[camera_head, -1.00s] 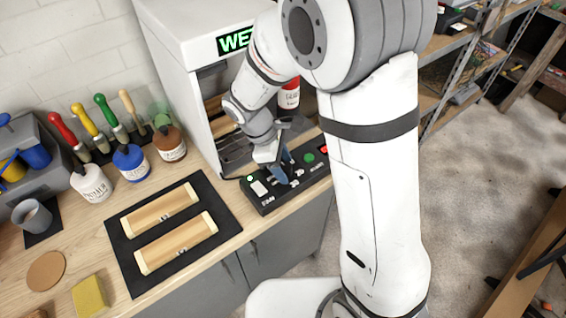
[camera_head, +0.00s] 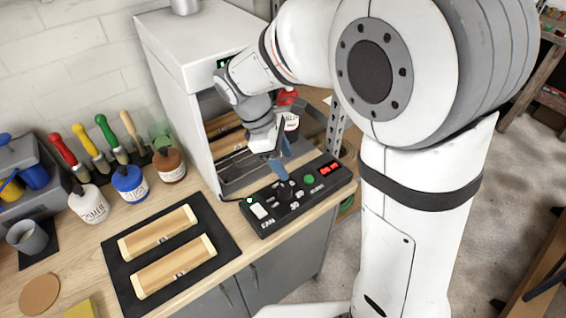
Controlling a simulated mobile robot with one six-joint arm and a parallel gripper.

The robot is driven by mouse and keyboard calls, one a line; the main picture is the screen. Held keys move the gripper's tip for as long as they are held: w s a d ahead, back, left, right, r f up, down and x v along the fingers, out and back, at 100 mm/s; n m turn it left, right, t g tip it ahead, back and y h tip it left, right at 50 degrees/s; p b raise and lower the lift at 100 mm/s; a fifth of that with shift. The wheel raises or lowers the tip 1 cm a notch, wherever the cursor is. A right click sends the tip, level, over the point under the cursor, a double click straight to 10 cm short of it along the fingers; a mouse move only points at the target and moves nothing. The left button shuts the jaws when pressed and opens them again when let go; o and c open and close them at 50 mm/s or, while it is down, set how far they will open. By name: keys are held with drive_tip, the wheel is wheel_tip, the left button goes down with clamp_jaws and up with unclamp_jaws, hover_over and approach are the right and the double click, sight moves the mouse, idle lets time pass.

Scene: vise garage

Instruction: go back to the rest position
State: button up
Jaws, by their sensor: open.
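My gripper (camera_head: 280,170) is above the black control panel (camera_head: 325,190) at the front of the bench, with its blue-grey fingers pointing down toward the knobs. Its jaws are open and I see nothing held between them. The panel carries a white switch by the word FAN, dark knobs, a green button and a red lit display. Whether the fingertips touch a knob cannot be told from this view. My arm hides part of the white cabinet's lit sign.
The white cabinet (camera_head: 180,60) stands open-fronted behind the panel, with wooden pieces inside. Two wooden blocks lie on a black mat (camera_head: 225,240). Paint jars, including a blue one (camera_head: 129,183), and several brushes stand at left. A red-capped container (camera_head: 291,120) is close behind my gripper.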

idle(0.3)
drive_tip(key=s+d+r+m+t+y, duration=0.2)
drive_tip(key=s+d+m, duration=0.4)
drive_tip(key=m, duration=0.2)
drive_tip(key=s+d+r+m+t+y, duration=0.1)
drive_tip(key=s+d+r+m+y, duration=0.1)
drive_tip(key=s+d+m, duration=0.4)
drive_tip(key=shift+s+d+r+m+t, duration=0.35)
drive_tip(key=shift+d+m, duration=0.2)
drive_tip(key=shift+m, duration=0.45)
